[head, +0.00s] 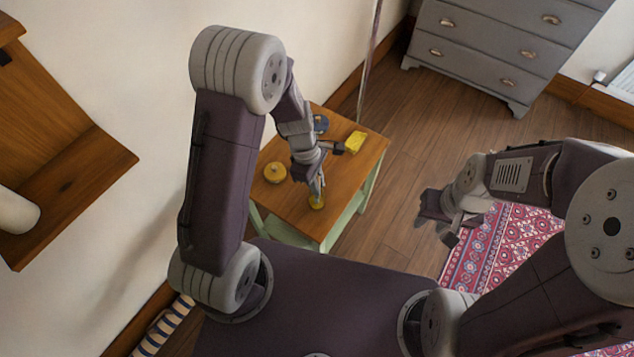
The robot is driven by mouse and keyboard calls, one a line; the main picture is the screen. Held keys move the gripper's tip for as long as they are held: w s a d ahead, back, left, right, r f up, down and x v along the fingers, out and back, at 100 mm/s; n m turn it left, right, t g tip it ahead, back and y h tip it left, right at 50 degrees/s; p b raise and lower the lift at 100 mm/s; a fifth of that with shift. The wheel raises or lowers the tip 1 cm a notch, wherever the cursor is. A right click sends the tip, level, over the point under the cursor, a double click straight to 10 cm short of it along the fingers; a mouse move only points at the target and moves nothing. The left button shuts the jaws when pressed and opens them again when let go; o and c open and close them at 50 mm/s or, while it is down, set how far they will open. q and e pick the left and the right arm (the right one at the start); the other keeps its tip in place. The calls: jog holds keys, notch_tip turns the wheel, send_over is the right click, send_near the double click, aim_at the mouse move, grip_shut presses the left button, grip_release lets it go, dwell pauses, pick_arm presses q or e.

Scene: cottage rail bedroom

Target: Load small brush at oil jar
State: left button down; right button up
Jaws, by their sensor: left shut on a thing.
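My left gripper (314,180) is over the small wooden table (342,178), pointing down, and is shut on a thin thing that looks like the small brush. The brush is mostly hidden by the fingers. Just below the fingertips is a small round yellow thing (317,203), near the table's front edge, which may be the oil jar. I cannot tell whether the brush touches it. Another round yellow thing (275,173) sits to the left on the table. My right gripper (437,226) is open and empty, above the floor right of the table.
A yellow block (355,142) and a dark blue round thing (321,123) lie at the table's back. A grey drawer chest (497,45) stands at the back right. A patterned red rug (510,240) lies at right. A wooden shelf (85,165) is at left.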

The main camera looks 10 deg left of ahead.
pick_arm(q)
jog(key=shift+s+f, duration=0.1)
notch_tip(320, 180, up, 7)
jog(key=p, duration=0.8)
dwell(0.7)
